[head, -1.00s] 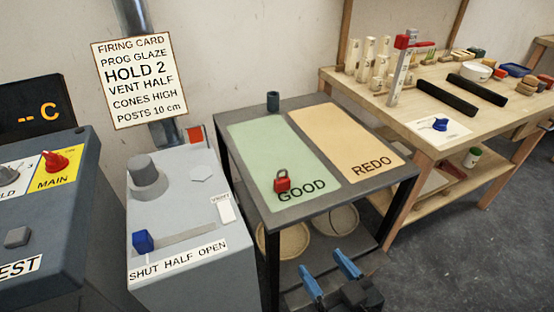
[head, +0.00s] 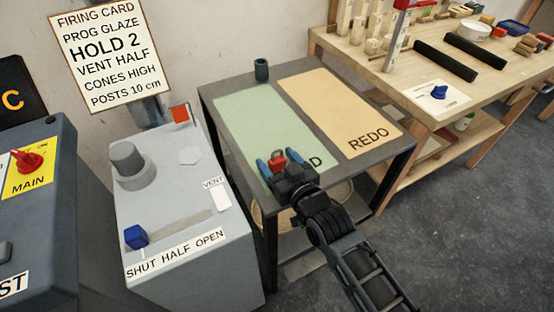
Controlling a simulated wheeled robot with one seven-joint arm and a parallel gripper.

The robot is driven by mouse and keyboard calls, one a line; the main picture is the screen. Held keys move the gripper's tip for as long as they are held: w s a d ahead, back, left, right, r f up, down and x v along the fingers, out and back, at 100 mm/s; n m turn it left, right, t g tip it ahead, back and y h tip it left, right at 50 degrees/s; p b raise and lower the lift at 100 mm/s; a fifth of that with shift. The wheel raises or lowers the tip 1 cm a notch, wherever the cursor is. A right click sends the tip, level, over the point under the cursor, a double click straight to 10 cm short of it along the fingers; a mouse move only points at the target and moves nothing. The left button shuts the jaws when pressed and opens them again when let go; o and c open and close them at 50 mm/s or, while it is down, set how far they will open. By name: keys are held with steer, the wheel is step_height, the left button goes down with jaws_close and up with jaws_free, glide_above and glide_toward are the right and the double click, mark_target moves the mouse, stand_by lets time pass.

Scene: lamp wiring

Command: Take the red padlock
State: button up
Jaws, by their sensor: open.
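The red padlock (head: 278,156) sits on the green GOOD mat (head: 245,112), near the mat's front end. Its dark shackle shows at the top, and my gripper hides its lower part. My gripper (head: 272,160) is open, with one blue fingertip to the left of the padlock and the other to its right. I cannot tell whether either finger touches it. My wrist covers most of the word GOOD.
The orange REDO mat (head: 335,110) beside it is bare. A small dark cup (head: 261,70) stands at the table's back corner. A grey vent cabinet (head: 180,195) is close on the left. A wooden workbench (head: 400,75) with many items stands at the right.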

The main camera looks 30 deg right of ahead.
steer(key=shift+w+f, duration=0.15)
steer(key=shift+w, duration=0.95)
steer(key=shift+c, duration=0.4)
steer(key=c, duration=1)
